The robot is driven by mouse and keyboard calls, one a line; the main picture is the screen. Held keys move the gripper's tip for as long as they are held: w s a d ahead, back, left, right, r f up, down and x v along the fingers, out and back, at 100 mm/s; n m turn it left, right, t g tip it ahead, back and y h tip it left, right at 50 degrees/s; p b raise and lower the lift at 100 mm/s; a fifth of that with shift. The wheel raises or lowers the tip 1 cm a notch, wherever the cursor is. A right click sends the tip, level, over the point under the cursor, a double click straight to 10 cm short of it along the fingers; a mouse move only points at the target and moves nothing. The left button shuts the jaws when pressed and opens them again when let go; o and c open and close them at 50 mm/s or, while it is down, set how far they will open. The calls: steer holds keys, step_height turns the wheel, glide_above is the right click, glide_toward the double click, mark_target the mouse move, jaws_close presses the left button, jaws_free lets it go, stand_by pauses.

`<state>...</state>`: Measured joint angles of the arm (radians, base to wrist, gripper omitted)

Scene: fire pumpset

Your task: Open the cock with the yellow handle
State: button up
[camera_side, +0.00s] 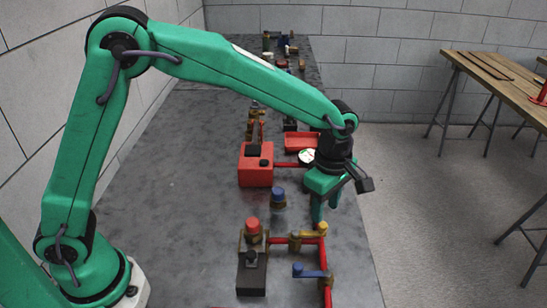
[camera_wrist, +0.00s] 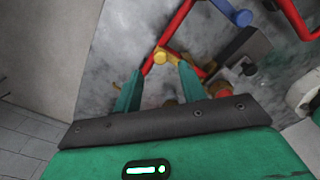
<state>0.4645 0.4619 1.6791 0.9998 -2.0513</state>
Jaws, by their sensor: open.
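The cock's yellow handle (camera_side: 322,228) shows at the front right of the bench, by the red pipe, in the side view. In the wrist view the yellow handle (camera_wrist: 170,53) lies just ahead of my fingertips, roughly between their lines. My gripper (camera_side: 325,212) points down close above and behind the handle in the side view. In the wrist view my gripper (camera_wrist: 161,69) has its two green fingers spread apart, with nothing held. I cannot tell whether a finger touches the handle. The cock's body is partly hidden behind the right finger.
A blue handle (camera_side: 306,271) sits on the red pipe nearer the camera. A pump with a red cap (camera_side: 253,227) stands left of the handle. A blue-capped fitting (camera_side: 278,197) and a red box (camera_side: 256,165) stand behind. The bench's left side is clear.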

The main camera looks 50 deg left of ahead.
mark_target(323, 223)
steer(key=shift+r, duration=1.7)
steer(key=shift+a, duration=0.1)
steer(key=shift+a+r, duration=0.15)
steer(key=shift+r, duration=0.05)
steer(key=s+a+r+m+t, duration=0.2)
steer(key=s+a+r+m, duration=0.35)
steer(key=s+a, duration=0.2)
steer(key=s+a+r+m+t, duration=0.2)
steer(key=s+a+r+m, duration=0.4)
steer(key=a, duration=0.3)
steer(key=s+a+f+m+t, duration=0.1)
steer(key=s+a+f+m, duration=0.1)
steer(key=s+a+m, duration=0.2)
steer(key=s+m, duration=0.2)
steer(key=s, duration=0.1)
steer(key=shift+a+f+m+t, duration=0.25)
steer(key=shift+m+t, duration=0.05)
steer(key=shift+m, duration=0.05)
